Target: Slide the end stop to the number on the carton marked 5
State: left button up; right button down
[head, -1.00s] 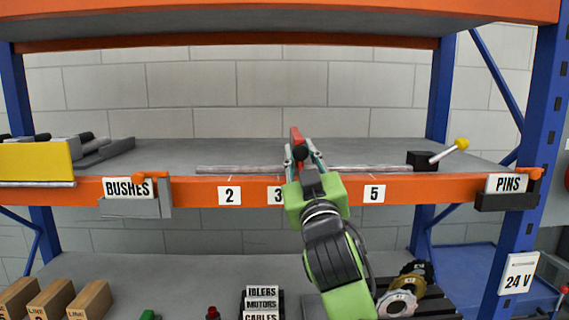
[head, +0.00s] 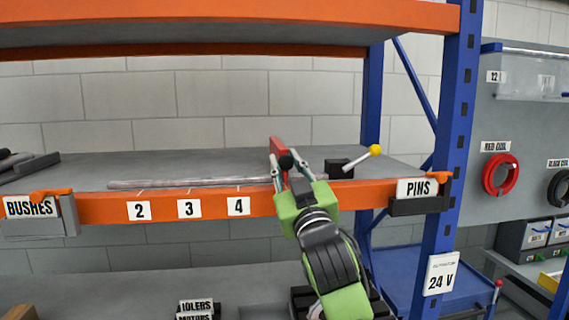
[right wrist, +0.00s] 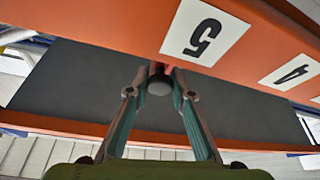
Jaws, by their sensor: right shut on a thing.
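The end stop, a red upright plate (head: 276,149) with a black knob (head: 286,161), sits on the thin grey rail (head: 190,182) along the shelf edge. My right gripper (head: 292,167) is shut on the knob, which also shows between the fingers in the right wrist view (right wrist: 159,85). Number plates 2 (head: 138,210), 3 (head: 188,208) and 4 (head: 238,206) show on the orange beam; the stop is right of 4. Plate 5 is hidden behind my gripper in the head view but shows close beside the fingers in the right wrist view (right wrist: 204,35). No carton number is readable. My left gripper is out of view.
A black block (head: 338,169) with a yellow-knobbed lever (head: 375,152) stands at the rail's right end, close to the stop. The PINS holder (head: 417,188) and BUSHES holder (head: 30,208) hang on the beam. A blue upright (head: 452,130) stands right.

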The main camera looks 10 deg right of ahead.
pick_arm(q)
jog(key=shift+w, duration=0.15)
pick_arm(e)
jog(key=shift+r, duration=0.1)
jog(key=c, duration=2)
grip_release()
jog(key=shift+c, duration=0.2)
jog(key=shift+o, duration=1.4)
jog(key=shift+w, duration=0.25)
jog(key=shift+f, duration=0.2)
jog(key=shift+s+f, duration=0.1)
jog(key=shift+s, duration=0.3)
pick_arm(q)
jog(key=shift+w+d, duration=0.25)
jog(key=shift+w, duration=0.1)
pick_arm(e)
jog(key=v, duration=1.1)
